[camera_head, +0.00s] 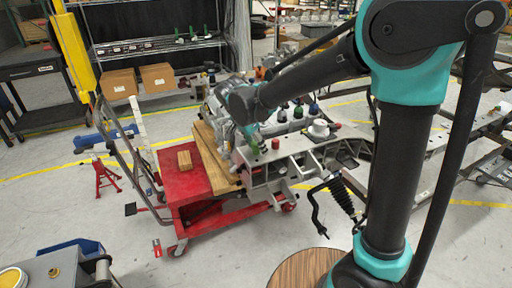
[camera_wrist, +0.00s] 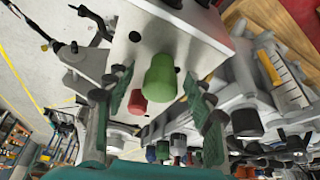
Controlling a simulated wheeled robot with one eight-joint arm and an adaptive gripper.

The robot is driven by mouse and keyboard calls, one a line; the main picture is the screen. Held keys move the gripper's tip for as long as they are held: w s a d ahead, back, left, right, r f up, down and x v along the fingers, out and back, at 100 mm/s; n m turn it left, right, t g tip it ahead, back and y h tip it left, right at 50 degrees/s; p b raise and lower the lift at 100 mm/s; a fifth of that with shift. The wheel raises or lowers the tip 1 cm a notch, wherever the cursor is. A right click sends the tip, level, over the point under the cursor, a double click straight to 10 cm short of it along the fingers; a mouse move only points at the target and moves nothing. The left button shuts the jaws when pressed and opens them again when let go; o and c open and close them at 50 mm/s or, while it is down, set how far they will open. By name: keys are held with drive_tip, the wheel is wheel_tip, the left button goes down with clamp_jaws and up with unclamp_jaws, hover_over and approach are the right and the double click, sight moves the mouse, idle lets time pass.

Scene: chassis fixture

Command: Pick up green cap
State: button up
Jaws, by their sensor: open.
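The green cap (camera_wrist: 160,80) stands on the pale metal fixture (camera_wrist: 185,25), near the middle of the wrist view. My gripper (camera_wrist: 158,72) is open and empty, with one green-padded finger to the left of the cap and one to the right. I see gaps between the cap and both fingers. In the head view my gripper (camera_head: 251,134) is at the near end of the fixture, above its top.
A red cap (camera_wrist: 137,104) is close beside the green cap. A red cart (camera_head: 185,182) with a wooden block (camera_head: 184,160) stands at the left. A round wooden stool top (camera_head: 300,268) is nearby.

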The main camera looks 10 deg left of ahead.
drive_tip(key=shift+c, duration=0.3)
drive_tip(key=c, duration=0.9)
drive_tip(key=shift+o, duration=0.2)
drive_tip(key=shift+r, duration=0.15)
wheel_tip(320, 180, up, 20)
